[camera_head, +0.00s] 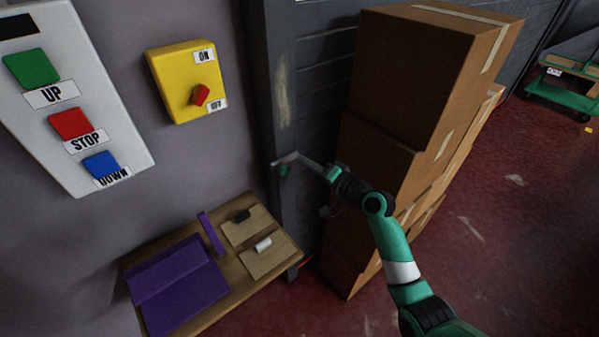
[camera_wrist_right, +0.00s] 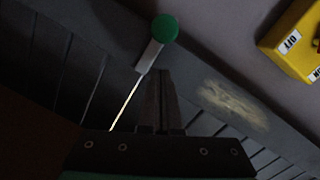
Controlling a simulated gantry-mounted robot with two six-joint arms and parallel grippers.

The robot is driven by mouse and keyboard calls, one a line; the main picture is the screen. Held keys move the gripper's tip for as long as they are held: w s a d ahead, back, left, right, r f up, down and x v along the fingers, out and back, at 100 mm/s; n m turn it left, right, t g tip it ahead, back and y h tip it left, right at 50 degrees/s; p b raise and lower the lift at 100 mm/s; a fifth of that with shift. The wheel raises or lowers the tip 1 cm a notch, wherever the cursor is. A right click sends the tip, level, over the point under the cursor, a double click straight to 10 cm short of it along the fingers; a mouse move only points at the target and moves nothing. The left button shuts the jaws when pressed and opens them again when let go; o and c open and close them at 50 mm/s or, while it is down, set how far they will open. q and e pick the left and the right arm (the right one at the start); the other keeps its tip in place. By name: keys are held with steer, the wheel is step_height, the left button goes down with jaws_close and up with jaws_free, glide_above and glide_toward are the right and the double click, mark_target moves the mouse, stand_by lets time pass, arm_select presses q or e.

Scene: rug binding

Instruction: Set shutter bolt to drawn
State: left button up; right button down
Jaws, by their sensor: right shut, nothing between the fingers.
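The shutter bolt shows as a green knob (camera_head: 284,170) low on the dark door post in the head view. In the right wrist view its green knob (camera_wrist_right: 163,28) sits on a short grey stem (camera_wrist_right: 150,57), just beyond the fingertips. My right gripper (camera_head: 303,158) is at the post, close beside the knob. In the wrist view my right gripper (camera_wrist_right: 158,74) is shut and empty, its fingertips near the stem's lower end. I cannot tell whether they touch it. My left gripper is not in view.
Stacked cardboard boxes (camera_head: 425,60) stand close behind my right arm. The wall bears a yellow ON/OFF switch box (camera_head: 172,77) with a red knob and a white UP/STOP/DOWN panel (camera_head: 85,150). A wooden table (camera_head: 215,285) below holds purple pieces and two cardboard pads.

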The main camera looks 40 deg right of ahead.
mark_target(287, 174)
steer(key=shift+w+a+f, duration=0.1)
steer(key=shift+a+f, duration=0.2)
steer(key=shift+a, duration=0.25)
steer(key=shift+w+a+f, duration=0.1)
steer(key=shift+a+f, duration=0.15)
steer(key=shift+a, duration=0.3)
steer(key=shift+s+a, duration=0.1)
steer(key=shift+a, duration=0.05)
steer(key=a+p, duration=0.1)
steer(key=a, duration=0.1)
steer(key=a+p, duration=0.1)
steer(key=p, duration=0.1)
steer(key=shift+w+a+r, duration=0.2)
steer(key=shift+a, duration=0.15)
steer(key=shift+a+f, duration=0.2)
steer(key=shift+a, duration=0.1)
